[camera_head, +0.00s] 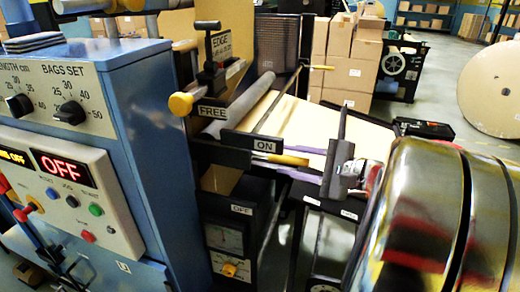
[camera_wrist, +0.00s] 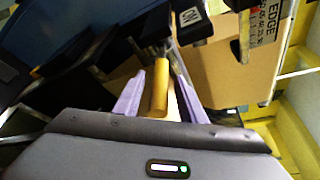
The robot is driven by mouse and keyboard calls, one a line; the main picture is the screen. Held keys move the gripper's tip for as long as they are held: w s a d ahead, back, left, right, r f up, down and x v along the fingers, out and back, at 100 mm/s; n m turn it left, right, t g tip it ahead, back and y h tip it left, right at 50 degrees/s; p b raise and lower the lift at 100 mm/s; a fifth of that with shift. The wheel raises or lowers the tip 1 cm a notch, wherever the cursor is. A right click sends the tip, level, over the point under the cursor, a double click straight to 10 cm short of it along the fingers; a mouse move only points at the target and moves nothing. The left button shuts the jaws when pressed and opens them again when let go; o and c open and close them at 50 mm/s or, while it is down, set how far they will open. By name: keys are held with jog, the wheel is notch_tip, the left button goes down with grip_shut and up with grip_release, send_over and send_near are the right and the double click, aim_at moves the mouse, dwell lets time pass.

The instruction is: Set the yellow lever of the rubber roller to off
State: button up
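The yellow lever (camera_head: 290,160) of the rubber roller sticks out at the ON label (camera_head: 264,146). The OFF label (camera_head: 241,210) is below it. In the wrist view the yellow lever (camera_wrist: 159,92) points toward me between the two purple fingers of my gripper (camera_wrist: 157,68). The fingers are open, one on each side, with gaps showing between them and the lever. In the head view my gripper (camera_head: 281,159) reaches in from the right at the lever's height. The lever's far end is partly hidden by dark parts in the wrist view.
A second yellow-ended lever (camera_head: 181,104) sits up left by the FREE label (camera_head: 211,112). The blue control cabinet (camera_head: 150,110) stands at left, with dials and buttons. Brown paper (camera_head: 310,125) and cardboard boxes (camera_head: 345,55) are behind.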

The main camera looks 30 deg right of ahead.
jog(key=shift+w+a+f, duration=0.1)
jog(key=shift+w+a, duration=0.1)
jog(key=shift+w, duration=0.15)
jog(key=shift+c, duration=0.6)
grip_shut()
jog(key=shift+d, duration=0.15)
jog(key=shift+f, duration=0.1)
